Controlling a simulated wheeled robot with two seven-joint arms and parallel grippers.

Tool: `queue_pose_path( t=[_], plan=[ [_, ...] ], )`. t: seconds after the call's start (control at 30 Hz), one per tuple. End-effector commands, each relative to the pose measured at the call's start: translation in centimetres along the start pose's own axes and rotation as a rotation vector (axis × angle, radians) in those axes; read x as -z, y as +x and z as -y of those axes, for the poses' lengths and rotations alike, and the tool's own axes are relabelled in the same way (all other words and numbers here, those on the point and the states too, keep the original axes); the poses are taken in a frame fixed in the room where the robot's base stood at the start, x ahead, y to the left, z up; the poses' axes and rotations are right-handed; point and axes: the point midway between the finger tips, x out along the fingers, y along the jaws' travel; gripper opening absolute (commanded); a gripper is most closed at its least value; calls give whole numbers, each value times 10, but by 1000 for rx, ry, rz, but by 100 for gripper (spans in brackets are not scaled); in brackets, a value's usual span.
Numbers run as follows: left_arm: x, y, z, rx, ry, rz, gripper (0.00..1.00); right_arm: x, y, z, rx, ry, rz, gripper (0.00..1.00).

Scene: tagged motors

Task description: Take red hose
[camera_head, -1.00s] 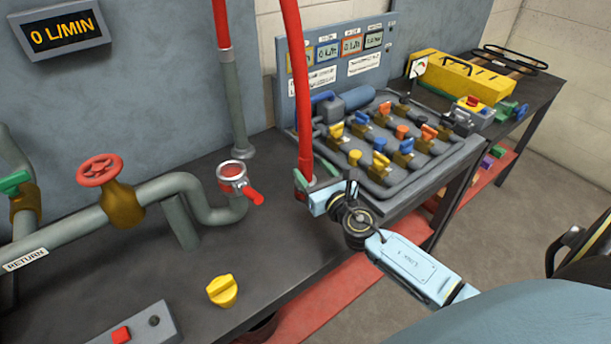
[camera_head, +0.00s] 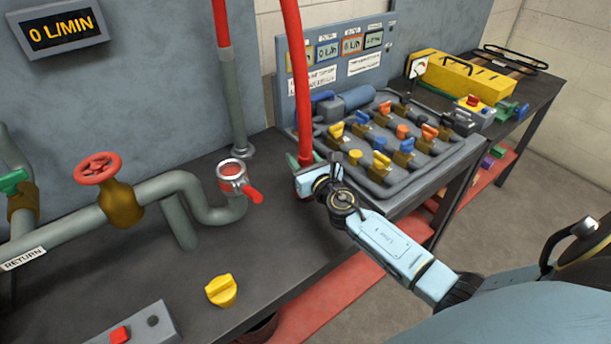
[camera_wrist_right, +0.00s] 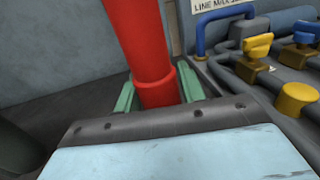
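The red hose (camera_head: 302,95) hangs down from the top of the head view, and its lower end is at my right gripper (camera_head: 306,162). In the right wrist view, the hose's thicker end (camera_wrist_right: 154,88) sits between the green fingers of my right gripper (camera_wrist_right: 156,95), with one finger close on each side. I cannot tell whether the fingers press on it or stand slightly apart. My left gripper is not in view.
A red-rimmed pipe coupling with a red lever (camera_head: 233,178) stands left of the gripper. A valve board (camera_head: 400,150) with coloured handles lies close to its right. A grey pipe with a red handwheel (camera_head: 97,168) and a yellow knob (camera_head: 221,290) are on the bench.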

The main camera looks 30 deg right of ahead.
Motion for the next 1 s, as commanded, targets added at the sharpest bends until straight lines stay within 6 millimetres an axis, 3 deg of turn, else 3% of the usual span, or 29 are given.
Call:
queue_pose_path(
  t=[0.03,0.3,0.63,1.0],
  plan=[
    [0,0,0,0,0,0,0,0,0,0,0,0,0,32],
    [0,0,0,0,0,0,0,-1,0,0,0,0,2,0],
    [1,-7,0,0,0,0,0,-9,0,0,1,1,3,0],
    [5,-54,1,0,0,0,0,-66,0,1,0,-1,5,0]
  ],
)
